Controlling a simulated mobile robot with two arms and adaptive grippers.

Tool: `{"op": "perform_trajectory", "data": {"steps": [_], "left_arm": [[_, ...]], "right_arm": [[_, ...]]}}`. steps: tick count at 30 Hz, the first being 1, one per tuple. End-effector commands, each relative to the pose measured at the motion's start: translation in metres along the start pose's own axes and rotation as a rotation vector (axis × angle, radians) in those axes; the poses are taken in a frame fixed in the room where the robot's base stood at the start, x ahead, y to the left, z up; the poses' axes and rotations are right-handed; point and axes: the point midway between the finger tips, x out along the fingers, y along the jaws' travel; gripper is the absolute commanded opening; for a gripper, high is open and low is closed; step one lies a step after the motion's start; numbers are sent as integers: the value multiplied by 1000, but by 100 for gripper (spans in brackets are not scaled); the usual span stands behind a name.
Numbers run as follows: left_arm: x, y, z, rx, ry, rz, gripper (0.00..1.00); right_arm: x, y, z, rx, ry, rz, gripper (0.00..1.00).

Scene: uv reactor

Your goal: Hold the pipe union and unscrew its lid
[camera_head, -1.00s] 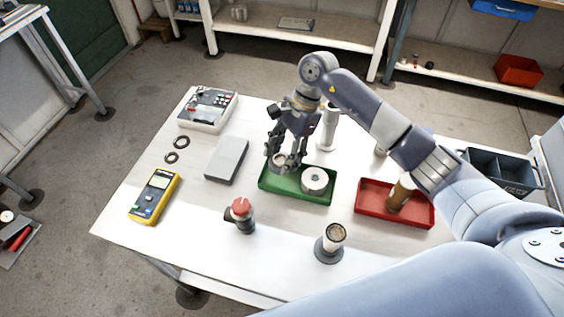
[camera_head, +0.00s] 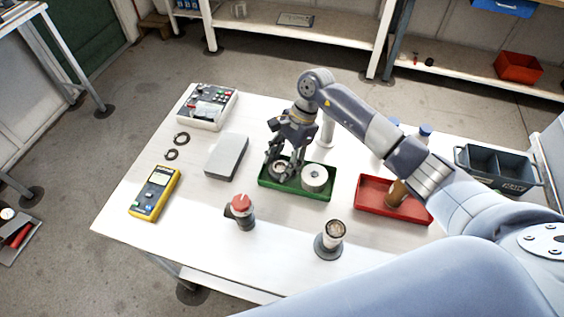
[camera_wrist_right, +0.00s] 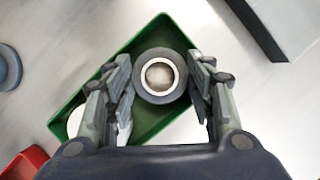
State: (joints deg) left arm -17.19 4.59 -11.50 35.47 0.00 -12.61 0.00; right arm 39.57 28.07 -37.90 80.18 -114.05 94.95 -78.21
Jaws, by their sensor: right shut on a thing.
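My right gripper (camera_head: 279,163) points down over the left part of the green tray (camera_head: 293,194). It is shut on a round grey ring-shaped piece (camera_head: 277,172) with a pale centre. In the right wrist view the fingers (camera_wrist_right: 160,88) stand on both sides of this grey piece (camera_wrist_right: 142,88), above the green tray (camera_wrist_right: 140,46). A white round piece with a central hole (camera_head: 315,176) sits in the tray's right part. A grey fitting with a red top (camera_head: 242,212) stands on the table in front. I cannot tell which piece is the pipe union. My left gripper is not seen.
A red tray (camera_head: 370,205) with a brown cylinder stands to the right. A round-based sensor-like piece (camera_head: 329,242) stands in front. The table's front left is clear.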

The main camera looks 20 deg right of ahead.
Motion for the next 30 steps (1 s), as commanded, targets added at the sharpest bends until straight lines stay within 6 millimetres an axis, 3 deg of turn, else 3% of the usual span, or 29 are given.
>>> {"op": "perform_trajectory", "data": {"steps": [8, 9, 10, 22, 29, 30], "left_arm": [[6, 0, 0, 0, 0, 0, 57], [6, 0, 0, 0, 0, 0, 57], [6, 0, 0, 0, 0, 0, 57], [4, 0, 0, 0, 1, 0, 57], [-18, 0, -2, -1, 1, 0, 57], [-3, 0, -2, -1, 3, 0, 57]], "right_arm": [[4, 0, -2, 0, 1, 0, 22], [4, 0, -2, 1, 1, 0, 54], [4, 0, -2, 1, 1, 0, 58], [2, 0, -1, 1, 1, -2, 58], [-14, 0, 6, 3, 0, -1, 58], [-19, -2, 0, 0, 4, -6, 58]]}}
